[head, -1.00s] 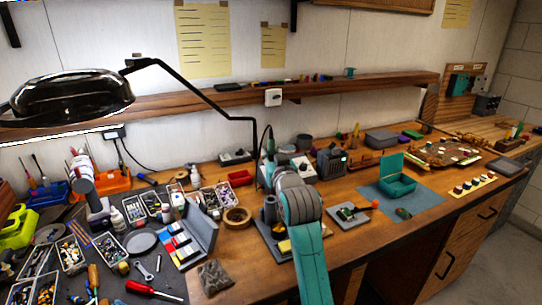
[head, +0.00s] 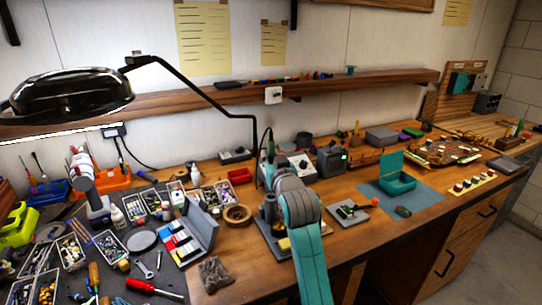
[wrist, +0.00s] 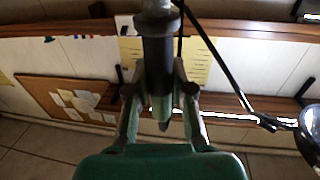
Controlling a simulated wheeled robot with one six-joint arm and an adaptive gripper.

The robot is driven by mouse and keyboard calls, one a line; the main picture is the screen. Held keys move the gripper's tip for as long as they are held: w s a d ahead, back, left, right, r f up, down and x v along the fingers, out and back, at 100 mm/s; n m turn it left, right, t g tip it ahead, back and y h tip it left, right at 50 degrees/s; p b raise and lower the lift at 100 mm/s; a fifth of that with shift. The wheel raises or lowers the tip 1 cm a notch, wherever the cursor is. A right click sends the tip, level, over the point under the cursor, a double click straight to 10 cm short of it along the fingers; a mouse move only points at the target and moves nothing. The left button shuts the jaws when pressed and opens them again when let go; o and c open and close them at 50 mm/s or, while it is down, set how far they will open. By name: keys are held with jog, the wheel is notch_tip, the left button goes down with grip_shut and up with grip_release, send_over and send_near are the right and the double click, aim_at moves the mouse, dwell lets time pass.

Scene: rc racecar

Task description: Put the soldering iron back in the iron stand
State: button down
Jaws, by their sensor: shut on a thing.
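The soldering iron (wrist: 158,50) is in my gripper (wrist: 160,95), whose two fingers close on it from both sides in the wrist view. Its dark grey part and green part show there. In the head view its green end (head: 270,146) stands up behind my wrist, with a dark cable looping beside it. The iron stand (head: 268,212) is on the bench just left of my arm: a dark grey upright holder on a flat base with a yellow sponge. My arm hides part of it. My gripper is above and behind the stand; the exact gap cannot be told.
A soldering station (head: 301,166) and a dark box (head: 331,160) stand behind my arm. A tape roll (head: 237,214) and an open component case (head: 203,230) lie left. A small grey board (head: 348,213) lies right. The lamp (head: 70,95) overhangs the left.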

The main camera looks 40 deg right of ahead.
jog(key=shift+f, duration=3.9)
jog(key=c, duration=0.5)
grip_release()
jog(key=shift+c, duration=0.2)
jog(key=shift+s, duration=0.1)
